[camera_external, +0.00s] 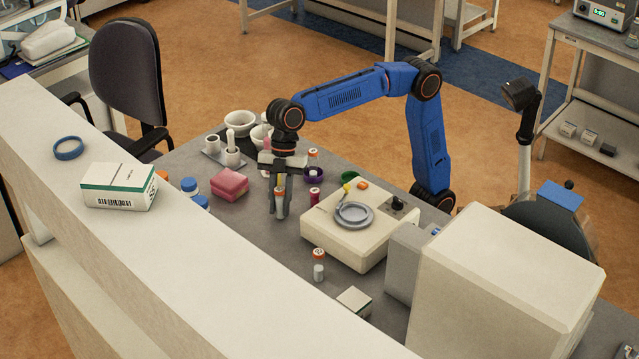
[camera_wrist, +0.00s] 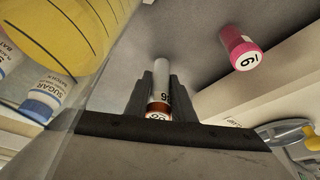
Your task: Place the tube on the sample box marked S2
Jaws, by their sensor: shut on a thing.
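My gripper (camera_external: 280,210) is shut on a tube (camera_external: 280,194) with an orange cap, above or at the grey table. In the wrist view the gripper (camera_wrist: 161,82) holds the tube (camera_wrist: 161,80) upright between its fingers; it has a pale body and a brown-orange band, and its number is partly hidden. A white box with a green stripe (camera_external: 118,182) lies on the raised pale ledge at the left, well away from the gripper. A dark marking on its right end looks like S2, but is small.
A pink tube (camera_external: 314,196) stands right of the gripper, beside a cream device (camera_external: 350,240). A pink block (camera_external: 230,184) and blue-capped bottles (camera_external: 190,186) lie left. Another orange-capped tube (camera_external: 319,266) stands in front. A blue ring (camera_external: 68,149) lies on the ledge (camera_external: 200,255).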

